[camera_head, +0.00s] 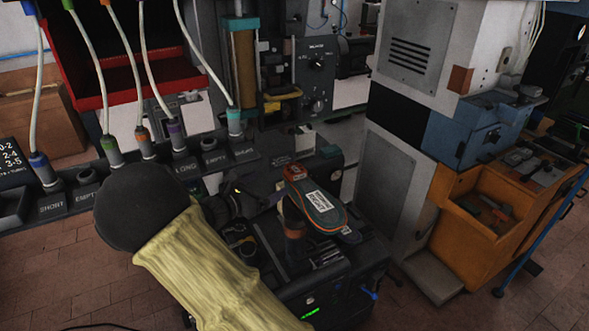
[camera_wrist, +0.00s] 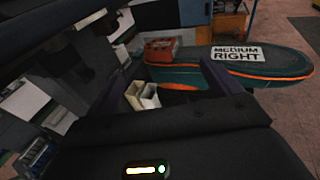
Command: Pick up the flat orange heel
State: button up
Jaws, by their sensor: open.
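A small flat orange heel block (camera_head: 296,172) sits on the back end of a teal shoe sole with an orange edge (camera_head: 336,219). In the wrist view the orange block (camera_wrist: 160,49) sits at the left end of the sole (camera_wrist: 290,65), whose white label reads "MEDIUM RIGHT". My gripper (camera_head: 272,201) is just left of the sole's heel end in the head view. In the wrist view its two dark purple fingers stand apart (camera_wrist: 168,78), with the block beyond and between them. The jaws are open and hold nothing. Contact with the block cannot be told.
The sole rests on a brown post (camera_head: 296,245) on a dark machine. A rack with labelled sockets and cabled plugs (camera_head: 150,160) stands behind my arm. A grey cabinet (camera_head: 385,180) and an orange bench (camera_head: 490,230) stand right.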

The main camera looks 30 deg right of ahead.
aim_at(288, 173)
jog(key=p+x, duration=0.1)
jog(key=x, duration=0.5)
jog(key=shift+w+d, duration=0.15)
jog(key=shift+d, duration=0.05)
jog(key=shift+p, duration=0.3)
jog(key=shift+d, duration=0.25)
jog(key=p+x, duration=0.2)
jog(key=x, duration=0.2)
jog(key=shift+w+d+f+p, duration=0.2)
jog(key=shift+d+p, duration=0.1)
jog(key=shift+a, duration=0.1)
jog(key=shift+c, duration=0.2)
jog(key=c, duration=1)
